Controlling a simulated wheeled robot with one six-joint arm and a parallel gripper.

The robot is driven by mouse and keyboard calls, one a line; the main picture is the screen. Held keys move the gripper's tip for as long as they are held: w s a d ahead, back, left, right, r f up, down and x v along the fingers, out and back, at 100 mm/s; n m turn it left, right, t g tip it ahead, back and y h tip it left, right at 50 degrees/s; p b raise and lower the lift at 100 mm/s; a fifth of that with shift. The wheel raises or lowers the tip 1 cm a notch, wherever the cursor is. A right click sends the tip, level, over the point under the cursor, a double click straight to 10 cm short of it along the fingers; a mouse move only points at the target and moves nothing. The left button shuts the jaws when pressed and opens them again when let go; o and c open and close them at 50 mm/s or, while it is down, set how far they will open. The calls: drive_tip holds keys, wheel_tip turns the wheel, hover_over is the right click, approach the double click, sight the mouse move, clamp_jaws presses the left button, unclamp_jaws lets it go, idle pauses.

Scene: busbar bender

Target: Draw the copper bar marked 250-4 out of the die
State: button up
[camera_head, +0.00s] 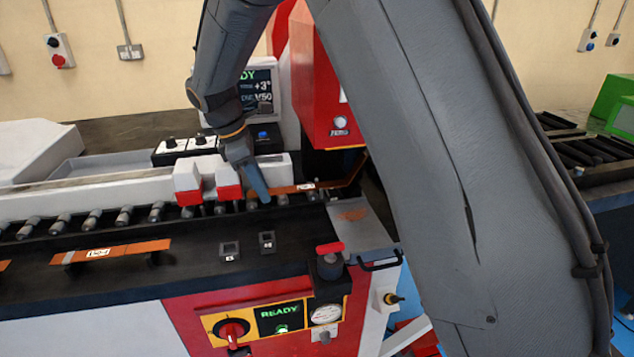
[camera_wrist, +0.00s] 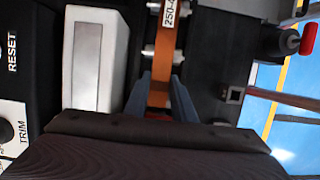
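The copper bar marked 250-4 (camera_head: 308,186) lies along the rollers of the bender, with a white label on it. Its right end runs to the die under the red press head (camera_head: 336,125), where a part angles upward; the far end is partly hidden. In the wrist view the bar (camera_wrist: 168,52) runs up the picture, its label cut by the top edge. My gripper (camera_head: 264,197) points down at the bar's left part. In the wrist view my gripper's (camera_wrist: 164,90) two fingers stand on both sides of the bar, with no clear gap, and appear shut on it.
Another labelled copper bar (camera_head: 112,251) lies on the front ledge at left. Red-and-white blocks (camera_head: 208,182) stand just left of my gripper. A red-topped knob (camera_head: 329,260) rises at the front right. My arm covers much of the right side.

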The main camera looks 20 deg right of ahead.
drive_tip(key=shift+r, duration=0.15)
clamp_jaws()
drive_tip(key=shift+r+p, duration=1)
drive_tip(key=shift+r, duration=0.2)
drive_tip(key=shift+s+a+p, duration=0.15)
drive_tip(key=shift+s+p, duration=1.55)
drive_tip(key=shift+s, duration=2.3)
drive_tip(key=shift+s+a+p, duration=0.15)
drive_tip(key=shift+s+p, duration=1.55)
drive_tip(key=shift+s, duration=2.3)
drive_tip(key=shift+r+p, duration=1.2)
drive_tip(key=shift+r, duration=1.3)
